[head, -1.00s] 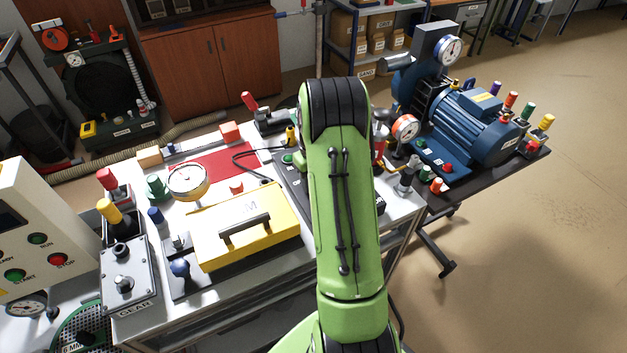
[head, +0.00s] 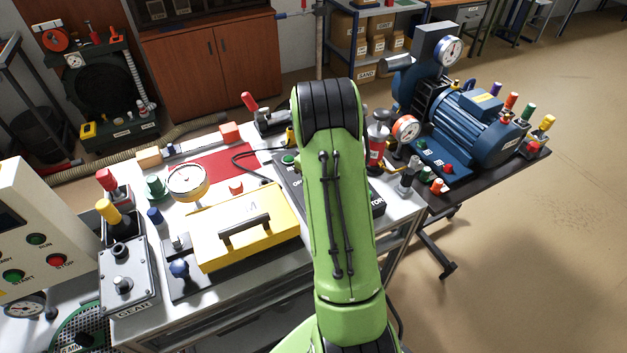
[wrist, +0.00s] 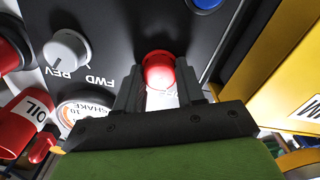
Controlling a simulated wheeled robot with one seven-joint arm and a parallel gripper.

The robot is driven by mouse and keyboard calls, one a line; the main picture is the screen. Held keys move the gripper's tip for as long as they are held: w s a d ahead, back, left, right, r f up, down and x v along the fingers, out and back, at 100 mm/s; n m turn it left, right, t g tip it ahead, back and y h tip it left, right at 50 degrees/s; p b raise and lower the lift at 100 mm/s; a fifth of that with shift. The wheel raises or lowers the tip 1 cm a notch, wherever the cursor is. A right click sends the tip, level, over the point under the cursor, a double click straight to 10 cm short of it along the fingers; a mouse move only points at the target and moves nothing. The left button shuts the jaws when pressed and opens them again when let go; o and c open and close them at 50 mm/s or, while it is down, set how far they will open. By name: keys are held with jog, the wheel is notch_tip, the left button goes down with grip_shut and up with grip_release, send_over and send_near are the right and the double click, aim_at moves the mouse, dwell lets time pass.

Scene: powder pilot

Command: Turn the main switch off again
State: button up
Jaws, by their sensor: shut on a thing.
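In the wrist view my gripper (wrist: 160,78) has its two fingers on either side of a round red knob (wrist: 158,66) on a dark control panel (wrist: 115,25). The fingers are shut on it. A white surface shows below the knob between the fingers. No label naming the main switch is readable. In the head view my green arm hides the gripper and the red knob; part of the dark panel (head: 284,176) shows left of the arm with a green button (head: 288,159).
A white rotary knob (wrist: 66,50) marked FWD and REV and a red OIL can (wrist: 27,112) are close to the gripper. A yellow case (head: 248,230) lies left of my arm. A blue motor (head: 478,125) stands on the right table. Open floor lies at right.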

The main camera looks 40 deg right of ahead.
jog(key=o, duration=1)
jog(key=shift+r, duration=0.1)
notch_tip(320, 180, up, 16)
jog(key=shift+f+p, duration=0.2)
jog(key=shift+p, duration=0.85)
